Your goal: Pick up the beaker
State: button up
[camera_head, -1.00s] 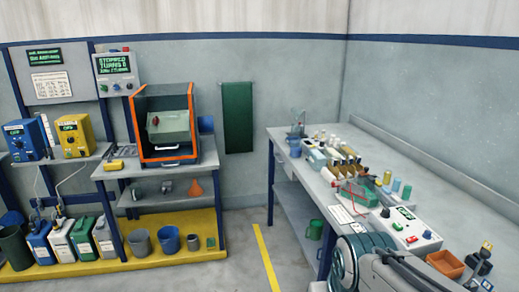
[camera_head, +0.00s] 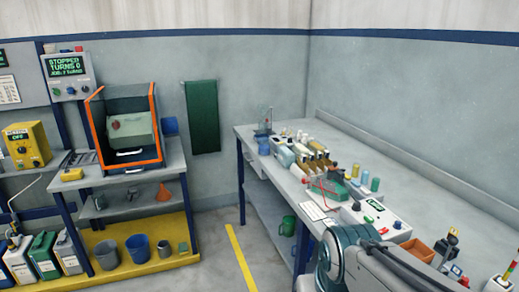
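A small clear upright vessel (camera_head: 265,120) stands at the far left end of the right-hand workbench (camera_head: 440,208). It may be the beaker, but it is too small to tell. A small blue cup (camera_head: 264,146) stands just in front of it. Part of my arm shows at the lower right, near the front of this bench. My gripper is not in view.
Bottles (camera_head: 318,162), a control box (camera_head: 375,222) and an orange tray (camera_head: 418,250) crowd the right-hand bench. An orange-framed machine (camera_head: 125,132) stands on the left bench. Buckets (camera_head: 138,247) stand on a yellow platform. Open floor with a yellow line (camera_head: 240,255) lies between.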

aim_at(264, 143)
jog(key=u, duration=0.3)
jog(key=i, duration=0.55)
jog(key=u, duration=0.65)
jog(key=i, duration=1.3)
jog(key=z, duration=0.9)
jog(key=i, duration=0.85)
jog(key=z, duration=0.75)
